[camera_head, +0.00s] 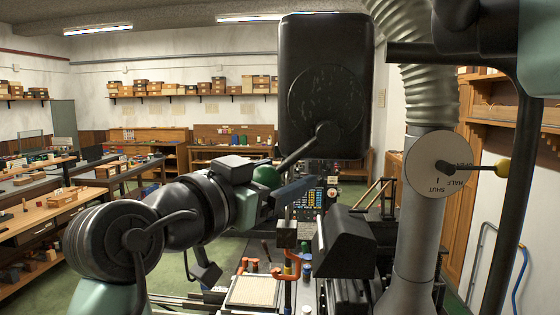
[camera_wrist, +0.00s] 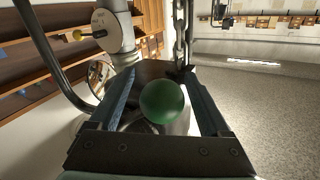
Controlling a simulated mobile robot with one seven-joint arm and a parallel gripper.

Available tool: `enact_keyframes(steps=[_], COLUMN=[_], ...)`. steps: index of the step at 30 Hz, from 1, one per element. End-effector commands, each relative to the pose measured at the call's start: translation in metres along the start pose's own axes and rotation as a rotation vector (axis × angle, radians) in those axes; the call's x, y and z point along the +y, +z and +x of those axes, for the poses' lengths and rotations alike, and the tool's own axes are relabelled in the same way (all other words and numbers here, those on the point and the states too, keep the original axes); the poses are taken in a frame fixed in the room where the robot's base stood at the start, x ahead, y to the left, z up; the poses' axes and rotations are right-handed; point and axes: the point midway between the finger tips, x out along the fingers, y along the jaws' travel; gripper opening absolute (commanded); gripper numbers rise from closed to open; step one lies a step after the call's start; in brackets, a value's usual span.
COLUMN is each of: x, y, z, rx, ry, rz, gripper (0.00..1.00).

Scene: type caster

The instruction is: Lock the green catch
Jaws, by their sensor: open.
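A round green knob (camera_head: 267,175) sits at the lower end of a dark lever (camera_head: 299,152), which slants down to the left from a hanging black housing (camera_head: 325,65). I take this knob and lever for the green catch. My gripper (camera_head: 292,192) is open at the knob, its blue-grey fingers pointing right. In the wrist view my gripper (camera_wrist: 161,82) has one finger on each side of the green knob (camera_wrist: 162,102). I cannot tell whether either finger touches it. The knob partly hides the lever behind it.
A grey pipe (camera_head: 418,235) at right carries a round dial (camera_head: 442,165) with a yellow-knobbed handle (camera_head: 502,168). Below my gripper stand a machine with orange handles (camera_head: 291,265) and a black hood (camera_head: 345,240). Benches line the left and back. Green floor lies open at left.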

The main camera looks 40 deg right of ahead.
Motion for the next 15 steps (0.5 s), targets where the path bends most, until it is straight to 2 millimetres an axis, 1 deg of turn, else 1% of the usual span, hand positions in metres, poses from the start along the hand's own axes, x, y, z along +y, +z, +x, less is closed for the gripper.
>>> enact_keyframes(steps=[9, 14, 15], x=[-0.0001, -0.0002, -0.0002], y=[0.0007, 0.0006, 0.0006], z=[0.0025, 0.0023, 0.0022], rx=[0.000, 0.000, 0.000], ry=[-0.001, -0.001, -0.001], rz=[0.000, 0.000, 0.000], gripper=[0.81, 0.52, 0.45])
